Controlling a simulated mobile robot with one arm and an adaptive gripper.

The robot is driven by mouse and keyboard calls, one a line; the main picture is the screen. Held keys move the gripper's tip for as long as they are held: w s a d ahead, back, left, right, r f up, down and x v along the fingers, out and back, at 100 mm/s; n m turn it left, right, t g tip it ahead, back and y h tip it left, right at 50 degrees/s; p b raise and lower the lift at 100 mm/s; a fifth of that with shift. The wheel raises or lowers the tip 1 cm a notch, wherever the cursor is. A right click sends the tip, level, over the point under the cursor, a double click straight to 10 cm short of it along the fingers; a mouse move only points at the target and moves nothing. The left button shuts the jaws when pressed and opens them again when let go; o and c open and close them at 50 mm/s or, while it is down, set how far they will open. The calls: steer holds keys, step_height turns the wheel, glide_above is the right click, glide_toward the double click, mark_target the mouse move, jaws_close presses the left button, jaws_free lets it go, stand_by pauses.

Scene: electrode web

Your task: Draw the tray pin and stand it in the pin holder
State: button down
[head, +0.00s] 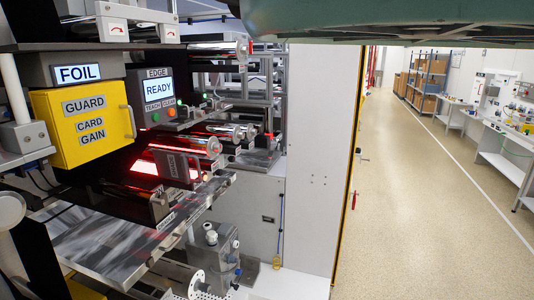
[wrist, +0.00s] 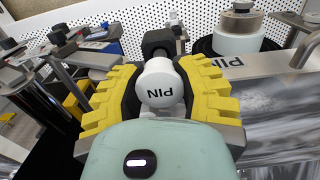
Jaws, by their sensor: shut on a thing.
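My gripper (wrist: 160,92) fills the middle of the wrist view, its two yellow padded fingers closed on the sides of a round white knob. The knob (wrist: 161,82) is the head of the pin and carries the word PIN, upside down in the picture. The pin's shank is hidden below the knob and the fingers, so I cannot tell whether it is seated. A metal bar (wrist: 284,66) on the right also bears a PIN label. A small plate marked PIN (wrist: 96,46) is at the upper left. I cannot make out which part is the pin holder. My gripper is not visible in the head view.
A dark round-ended part (wrist: 158,41) stands just beyond the knob. A white and metal cylinder (wrist: 237,32) stands at the upper right, before a perforated white panel (wrist: 118,22). In the head view, a machine with a yellow guard box (head: 84,125) stands left; the aisle floor (head: 420,200) is clear.

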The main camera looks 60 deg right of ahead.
steer(key=shift+f+b, duration=1.25)
steer(key=shift+f, duration=0.1)
steer(key=c, duration=0.6)
jaws_free()
steer(key=shift+r, duration=0.1)
steer(key=shift+o, duration=0.2)
step_height(320, 180, up, 9)
steer(key=p, duration=0.8)
